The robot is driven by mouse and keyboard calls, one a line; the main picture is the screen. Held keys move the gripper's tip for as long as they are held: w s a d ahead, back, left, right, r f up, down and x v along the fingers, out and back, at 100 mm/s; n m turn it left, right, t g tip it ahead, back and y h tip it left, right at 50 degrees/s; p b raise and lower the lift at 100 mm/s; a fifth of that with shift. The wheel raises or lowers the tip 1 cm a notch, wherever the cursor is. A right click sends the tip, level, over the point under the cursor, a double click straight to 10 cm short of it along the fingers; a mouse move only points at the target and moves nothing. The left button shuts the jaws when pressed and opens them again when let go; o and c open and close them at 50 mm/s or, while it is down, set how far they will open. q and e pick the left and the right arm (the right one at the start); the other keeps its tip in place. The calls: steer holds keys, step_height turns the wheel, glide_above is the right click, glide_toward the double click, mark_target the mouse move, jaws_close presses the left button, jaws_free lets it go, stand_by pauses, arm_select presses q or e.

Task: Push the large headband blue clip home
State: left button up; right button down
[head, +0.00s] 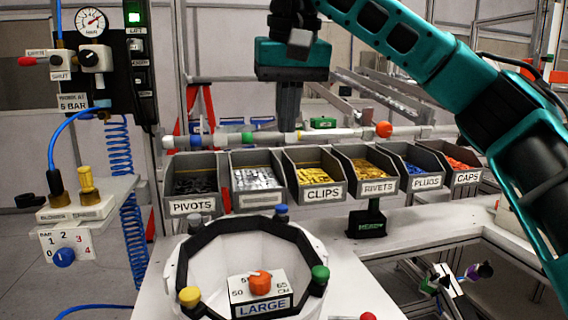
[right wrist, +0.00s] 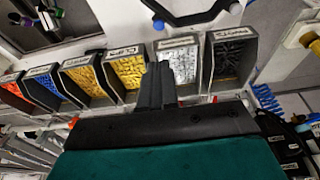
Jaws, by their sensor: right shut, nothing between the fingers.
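The large headband (head: 212,232) is a black ring on a white round shell or stand, low in the head view, around a block labelled LARGE (head: 262,306) with an orange knob. The blue clip (head: 281,212) stands at the ring's far edge; I cannot tell how deep it sits. A green clip (head: 320,273) is at the right and a yellow clip (head: 190,296) at the near left. My right gripper (head: 287,128) is shut and empty, pointing down above the bins, behind and above the blue clip. Its fingers also show in the right wrist view (right wrist: 158,72). My left gripper is out of view.
A row of labelled bins stands behind the headband, including the clips bin (head: 321,192) and pivots bin (head: 192,207). A pipe rail (head: 230,138) runs above them. A gauge panel (head: 104,50) is at the left.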

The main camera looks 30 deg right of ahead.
steer(key=b, duration=0.3)
glide_toward(282, 205)
steer(key=x, duration=0.5)
steer(key=shift+w+f, duration=0.1)
steer(key=shift+w, duration=0.15)
steer(key=shift+f, duration=0.6)
